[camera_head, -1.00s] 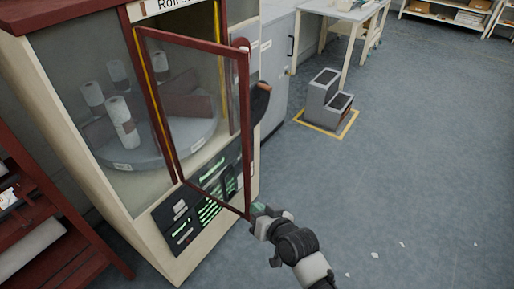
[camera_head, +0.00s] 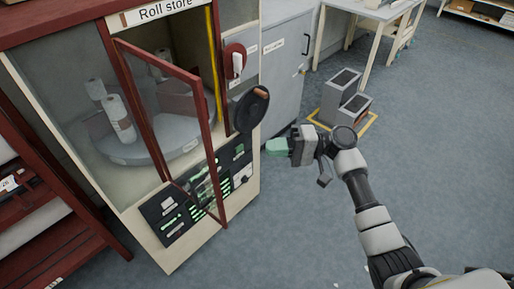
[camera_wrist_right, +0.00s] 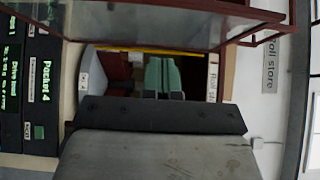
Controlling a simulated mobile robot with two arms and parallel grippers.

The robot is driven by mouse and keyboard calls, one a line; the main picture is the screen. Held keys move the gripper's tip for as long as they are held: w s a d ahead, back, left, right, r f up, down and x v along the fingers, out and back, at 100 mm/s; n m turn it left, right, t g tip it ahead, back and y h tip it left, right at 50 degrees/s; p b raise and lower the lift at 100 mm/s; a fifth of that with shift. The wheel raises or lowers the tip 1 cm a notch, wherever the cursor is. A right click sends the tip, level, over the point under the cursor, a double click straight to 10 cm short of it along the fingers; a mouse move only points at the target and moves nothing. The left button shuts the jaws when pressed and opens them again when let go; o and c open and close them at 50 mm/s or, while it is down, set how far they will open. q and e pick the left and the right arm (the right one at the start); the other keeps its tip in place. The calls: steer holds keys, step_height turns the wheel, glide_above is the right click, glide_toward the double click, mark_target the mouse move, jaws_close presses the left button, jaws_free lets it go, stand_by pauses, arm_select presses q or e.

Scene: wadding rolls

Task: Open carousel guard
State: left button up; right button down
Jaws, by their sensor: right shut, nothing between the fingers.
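The carousel guard (camera_head: 193,78) is a red-framed clear door on the front of the roll store cabinet. It stands ajar, swung out from its left side, its lower free corner low in front of the control panel. Behind it the grey carousel (camera_head: 165,140) bears white rolls (camera_head: 119,118). My right gripper (camera_head: 272,148) is shut and empty, its green fingertips right of the guard and apart from it. The fingertips also show in the right wrist view (camera_wrist_right: 163,75), pointing towards the cabinet, with the guard's frame along the top. My left gripper is out of view.
A black round handle (camera_head: 250,108) and a red switch box (camera_head: 235,62) are on the cabinet's right post. A control panel (camera_head: 170,218) sits below the opening. Grey steps (camera_head: 342,98) stand behind my right arm. The floor at right is clear.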

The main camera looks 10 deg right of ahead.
steer(key=p, duration=0.4)
glide_toward(211, 162)
steer(key=w+a, duration=0.3)
steer(key=w, duration=0.1)
steer(key=shift+s+a+f+p, duration=0.1)
steer(key=shift+s+a+p, duration=0.7)
steer(key=shift+a, duration=0.45)
steer(key=shift+s+a+f, duration=0.1)
steer(key=shift+s+a, duration=0.3)
steer(key=shift+s, duration=0.15)
steer(key=shift+a+f, duration=0.1)
